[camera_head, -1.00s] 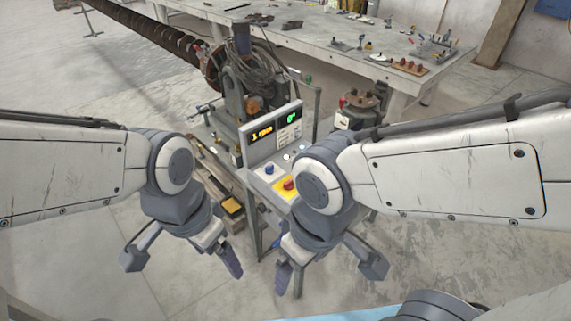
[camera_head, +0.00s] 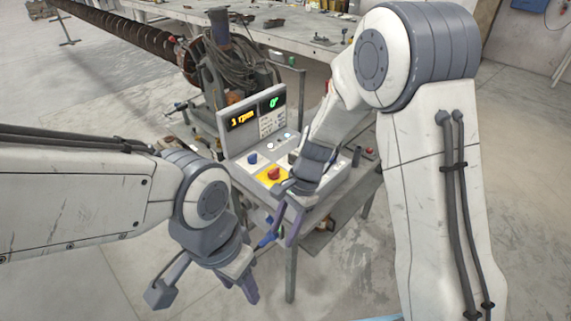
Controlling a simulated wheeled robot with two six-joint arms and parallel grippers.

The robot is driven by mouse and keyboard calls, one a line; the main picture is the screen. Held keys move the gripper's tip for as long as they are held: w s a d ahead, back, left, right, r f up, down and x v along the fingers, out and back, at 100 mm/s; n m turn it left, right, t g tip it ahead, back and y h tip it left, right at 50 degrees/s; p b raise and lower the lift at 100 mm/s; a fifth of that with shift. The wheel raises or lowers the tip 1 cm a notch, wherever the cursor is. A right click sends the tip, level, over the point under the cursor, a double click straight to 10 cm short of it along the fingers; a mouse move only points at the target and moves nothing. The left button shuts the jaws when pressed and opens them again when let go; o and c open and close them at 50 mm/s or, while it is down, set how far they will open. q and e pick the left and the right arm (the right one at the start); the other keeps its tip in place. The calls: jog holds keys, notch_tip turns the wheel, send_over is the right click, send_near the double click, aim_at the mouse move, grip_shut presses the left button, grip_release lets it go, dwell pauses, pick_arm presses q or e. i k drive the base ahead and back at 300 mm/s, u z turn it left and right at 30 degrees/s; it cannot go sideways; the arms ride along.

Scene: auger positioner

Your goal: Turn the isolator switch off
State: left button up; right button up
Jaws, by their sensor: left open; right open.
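The isolator switch (camera_head: 274,174) appears to be the red rotary knob on a yellow plate, on the sloped top of the control console (camera_head: 240,165). I cannot tell its exact setting. My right gripper (camera_head: 282,226) is open and empty, pointing down at the console's near edge, just below and right of the knob and apart from it. Its wrist covers part of the console's right side.
A blue knob (camera_head: 252,159) sits left of the red one. The positioner with cables (camera_head: 235,65) and the long auger (camera_head: 125,40) stand behind. A workbench (camera_head: 310,25) runs along the back. Floor at left is clear.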

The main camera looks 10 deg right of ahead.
aim_at(274, 174)
jog(key=z, duration=0.45)
jog(key=i, duration=1.2)
jog(key=u, duration=0.6)
